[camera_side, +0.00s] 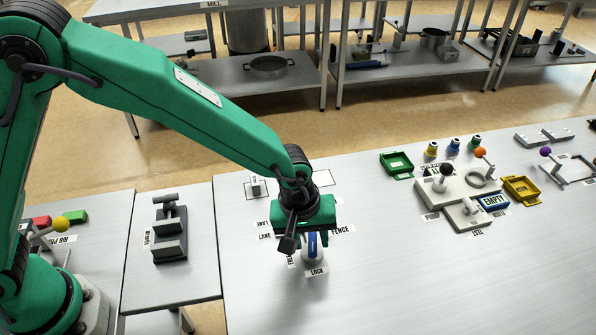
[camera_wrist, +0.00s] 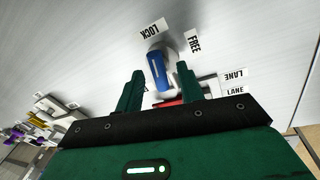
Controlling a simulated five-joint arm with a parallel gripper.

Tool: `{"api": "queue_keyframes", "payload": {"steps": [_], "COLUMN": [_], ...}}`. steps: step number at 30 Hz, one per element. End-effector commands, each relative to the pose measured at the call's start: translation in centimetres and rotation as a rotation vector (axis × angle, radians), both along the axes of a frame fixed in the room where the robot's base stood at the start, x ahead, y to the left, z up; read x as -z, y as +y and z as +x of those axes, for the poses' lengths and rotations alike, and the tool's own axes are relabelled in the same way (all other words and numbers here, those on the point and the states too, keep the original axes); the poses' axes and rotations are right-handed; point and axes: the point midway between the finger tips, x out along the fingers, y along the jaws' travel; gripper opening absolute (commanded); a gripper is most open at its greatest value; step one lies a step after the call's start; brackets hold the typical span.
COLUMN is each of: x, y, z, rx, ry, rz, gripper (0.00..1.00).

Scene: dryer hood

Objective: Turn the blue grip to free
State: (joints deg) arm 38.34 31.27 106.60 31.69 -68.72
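The blue grip (camera_side: 313,245) is a short blue bar on a round white knob standing on the table. In the wrist view the blue grip (camera_wrist: 157,68) points towards the LOCK label (camera_wrist: 152,29). The FREE label (camera_wrist: 193,42) lies to the right of that. In the side view the LOCK label (camera_side: 317,272) is just in front of the knob. My gripper (camera_side: 312,238) is over the knob, pointing down. In the wrist view my gripper (camera_wrist: 161,74) is open, with one finger on each side of the grip and visible gaps. Whether it touches is unclear.
LANE labels (camera_side: 265,236) and a FENCE label (camera_side: 343,230) lie close to the knob. A red part (camera_wrist: 172,102) shows between my fingers. To the right stand a green tray (camera_side: 397,164), a yellow tray (camera_side: 521,188) and a lever fixture (camera_side: 447,190). The front table is clear.

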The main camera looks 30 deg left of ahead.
Motion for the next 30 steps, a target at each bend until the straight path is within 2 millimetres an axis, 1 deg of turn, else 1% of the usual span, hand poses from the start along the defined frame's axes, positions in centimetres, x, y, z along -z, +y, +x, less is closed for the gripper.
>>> {"api": "queue_keyframes", "payload": {"steps": [8, 13, 17, 27, 30], "x": [-0.1, -0.9, -2.1, -6.1, -7.0], "y": [-0.1, 0.0, 0.1, 0.6, 0.7], "z": [-0.1, -0.1, -0.3, -0.9, -1.0], "rx": [0.001, 0.001, 0.001, 0.001, 0.0], "ry": [-0.001, -0.001, -0.002, -0.002, -0.002], "rz": [-0.001, -0.002, -0.002, -0.002, -0.001], "gripper": [0.38, 0.38, 0.38, 0.38, 0.38]}}
